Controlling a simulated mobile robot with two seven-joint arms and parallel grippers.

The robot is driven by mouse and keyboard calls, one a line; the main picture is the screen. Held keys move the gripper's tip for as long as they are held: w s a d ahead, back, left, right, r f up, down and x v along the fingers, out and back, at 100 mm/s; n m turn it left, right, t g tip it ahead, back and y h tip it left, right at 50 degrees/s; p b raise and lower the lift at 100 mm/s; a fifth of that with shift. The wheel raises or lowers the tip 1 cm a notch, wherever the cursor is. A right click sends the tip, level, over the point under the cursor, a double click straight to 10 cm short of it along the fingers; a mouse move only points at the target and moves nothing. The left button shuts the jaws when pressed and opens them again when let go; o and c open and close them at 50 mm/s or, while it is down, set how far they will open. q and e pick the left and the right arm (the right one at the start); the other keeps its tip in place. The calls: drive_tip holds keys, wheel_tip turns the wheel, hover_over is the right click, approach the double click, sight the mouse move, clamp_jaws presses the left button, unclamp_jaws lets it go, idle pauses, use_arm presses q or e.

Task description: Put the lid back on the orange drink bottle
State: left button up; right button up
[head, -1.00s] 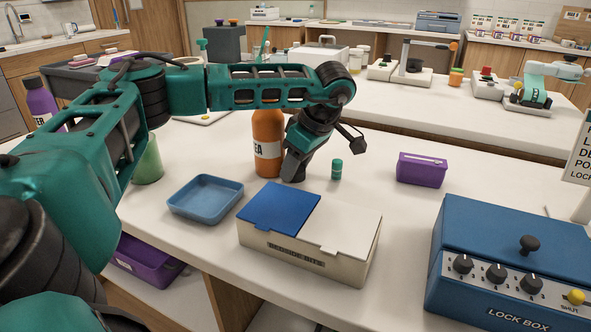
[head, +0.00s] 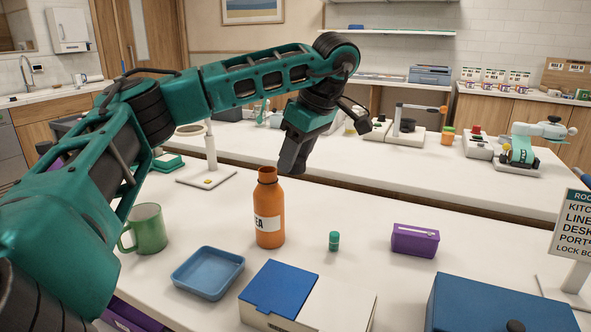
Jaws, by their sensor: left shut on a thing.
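The orange drink bottle (head: 268,212) stands upright on the near table with a white label and an uncapped neck. My left gripper (head: 288,166) points down, just right of and slightly above the bottle's mouth, apart from it in the picture. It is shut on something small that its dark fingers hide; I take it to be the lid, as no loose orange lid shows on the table. My right gripper is not in view.
A small green-capped vial (head: 334,241) stands right of the bottle. A blue tray (head: 207,290), green mug (head: 146,230), blue-and-white box (head: 281,288), purple box (head: 415,240) and blue lock box (head: 490,305) surround it. Free table lies behind the vial.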

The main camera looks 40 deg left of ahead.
use_arm(q)
drive_tip(key=shift+r, duration=0.6)
drive_tip(key=shift+w+d+f+m, duration=0.1)
drive_tip(key=shift+d+f+m, duration=0.2)
drive_tip(key=shift+d+m, duration=0.1)
drive_tip(key=s+d+f+m+t+h, duration=0.1)
drive_tip(key=s+d+f+m, duration=0.1)
drive_tip(key=d+m, duration=0.4)
drive_tip(key=s+d+f+m+t+h, duration=0.2)
drive_tip(key=d+f+m, duration=0.2)
drive_tip(key=d+m, duration=0.2)
drive_tip(key=s+d+f+m+t+h, duration=0.1)
drive_tip(key=s+d+f+m+t, duration=0.1)
drive_tip(key=d+m, duration=0.5)
drive_tip(key=shift+d+f+h, duration=0.3)
drive_tip(key=shift+d+f, duration=0.4)
drive_tip(key=shift+d, duration=0.25)
